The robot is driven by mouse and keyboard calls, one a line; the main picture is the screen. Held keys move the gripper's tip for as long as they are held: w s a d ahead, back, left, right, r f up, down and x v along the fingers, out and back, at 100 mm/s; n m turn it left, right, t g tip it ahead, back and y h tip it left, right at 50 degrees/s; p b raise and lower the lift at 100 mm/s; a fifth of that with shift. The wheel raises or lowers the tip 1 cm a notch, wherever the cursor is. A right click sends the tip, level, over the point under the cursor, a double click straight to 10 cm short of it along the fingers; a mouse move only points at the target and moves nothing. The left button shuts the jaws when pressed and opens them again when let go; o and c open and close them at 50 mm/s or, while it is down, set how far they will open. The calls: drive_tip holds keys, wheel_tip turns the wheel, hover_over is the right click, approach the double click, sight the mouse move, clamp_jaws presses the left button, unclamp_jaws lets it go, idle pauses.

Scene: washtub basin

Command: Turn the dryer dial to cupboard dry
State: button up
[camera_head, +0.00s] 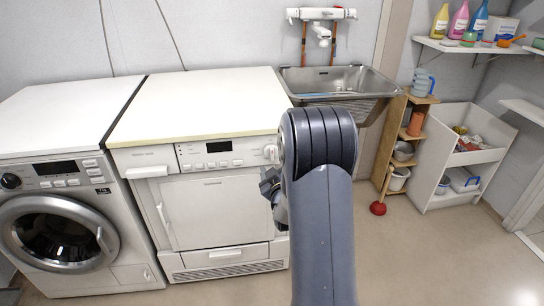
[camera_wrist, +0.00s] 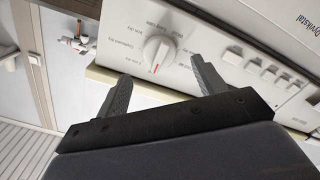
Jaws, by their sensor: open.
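The dryer (camera_head: 215,205) is the white machine in the middle, with its panel along the top front. In the head view the dial (camera_head: 271,153) sits at the panel's right end, close beside my arm. My gripper (camera_wrist: 160,70) is open, its two dark fingers either side of the dial in the picture; I cannot tell whether they touch it. In the head view my arm hides most of the gripper.
A washing machine (camera_head: 62,235) with a round door stands left of the dryer. The dryer's display and buttons (camera_wrist: 265,70) lie beside the dial. Floor at right is clear.

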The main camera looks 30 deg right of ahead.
sight(272, 155)
drive_tip(key=shift+x, duration=2.5)
drive_tip(key=c, duration=1)
